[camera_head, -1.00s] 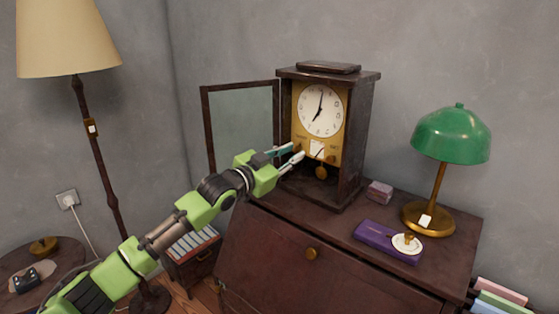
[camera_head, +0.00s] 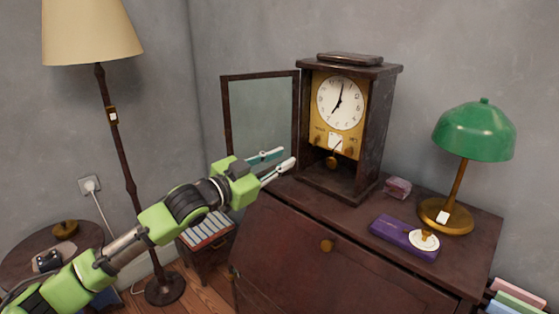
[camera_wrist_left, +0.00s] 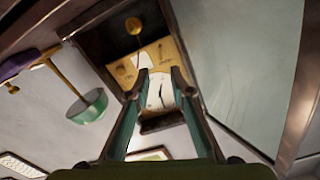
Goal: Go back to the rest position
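My left gripper (camera_head: 278,164) is open and empty. It is in front of the open glass door (camera_head: 262,115) of the clock, to the left of the clock case. The clock (camera_head: 341,103) stands on the dark wooden desk with its white dial and gold plate showing. In the left wrist view the clock dial (camera_wrist_left: 161,92) shows upside down between the two fingers (camera_wrist_left: 163,85), with the pendulum (camera_wrist_left: 134,26) above it. My right gripper is in neither view.
The dark desk (camera_head: 300,240) bears a purple box (camera_head: 392,232), a small pinkish box (camera_head: 397,187) and a green lamp (camera_head: 474,130). A floor lamp (camera_head: 92,28) and a round side table (camera_head: 20,262) stand at left. Several books sit in a low case (camera_head: 205,231).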

